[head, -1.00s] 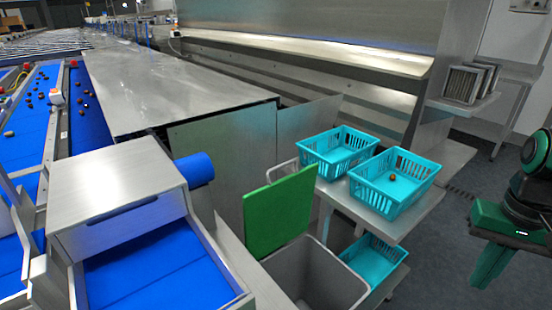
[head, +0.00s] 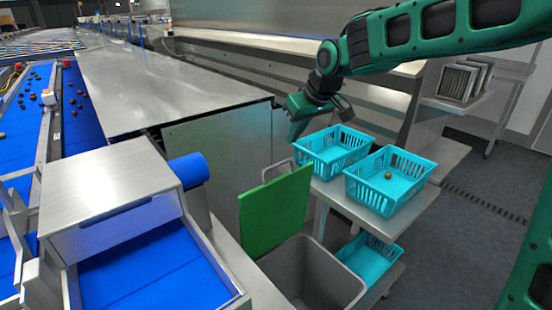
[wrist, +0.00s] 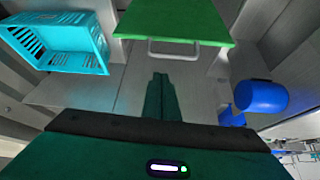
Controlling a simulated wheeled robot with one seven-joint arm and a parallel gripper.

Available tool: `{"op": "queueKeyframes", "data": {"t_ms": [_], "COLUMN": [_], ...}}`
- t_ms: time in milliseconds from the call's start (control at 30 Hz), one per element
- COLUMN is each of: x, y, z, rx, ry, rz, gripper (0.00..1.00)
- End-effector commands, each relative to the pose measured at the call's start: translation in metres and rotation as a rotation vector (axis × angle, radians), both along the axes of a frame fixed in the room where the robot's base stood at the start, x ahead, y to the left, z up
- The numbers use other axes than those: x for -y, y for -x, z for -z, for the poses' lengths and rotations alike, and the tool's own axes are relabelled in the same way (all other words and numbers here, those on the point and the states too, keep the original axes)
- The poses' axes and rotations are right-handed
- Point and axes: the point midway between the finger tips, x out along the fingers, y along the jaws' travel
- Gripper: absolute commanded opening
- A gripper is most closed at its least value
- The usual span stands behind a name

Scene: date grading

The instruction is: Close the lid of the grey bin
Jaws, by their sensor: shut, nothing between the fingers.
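The grey bin (head: 335,277) stands at the lower middle of the head view, its top open. Its green lid (head: 274,210) stands up, tilted, at the bin's back left edge. In the wrist view the lid (wrist: 176,20) is at the top middle, with a grey handle-like loop (wrist: 174,50) below its edge. My gripper (head: 294,132) is above and behind the lid in the head view, pointing down and apart from it. In the wrist view its shut fingers (wrist: 161,88) are empty.
Two turquoise baskets (head: 347,167) (head: 428,195) stand on a steel shelf right of the lid; one shows in the wrist view (wrist: 72,62). Another basket (head: 372,268) is lower. A blue roller (head: 188,170) and conveyor (head: 165,262) lie left.

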Motion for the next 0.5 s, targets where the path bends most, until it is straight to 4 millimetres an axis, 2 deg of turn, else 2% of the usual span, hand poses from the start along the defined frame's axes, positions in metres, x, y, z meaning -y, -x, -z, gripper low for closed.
{"op": "queueKeyframes", "data": {"t_ms": [33,133,267,500], "x": [-0.017,-0.036,-0.046,-0.054], "y": [-0.006,-0.014,-0.019,-0.035], "z": [-0.001,-0.004,0.000,0.030], "rx": [0.012,0.031,0.037,0.034], "ry": [-0.009,-0.022,-0.028,-0.027], "rz": [-0.032,-0.068,-0.083,-0.080], "gripper": [0.00,0.00,0.00,0.00]}}
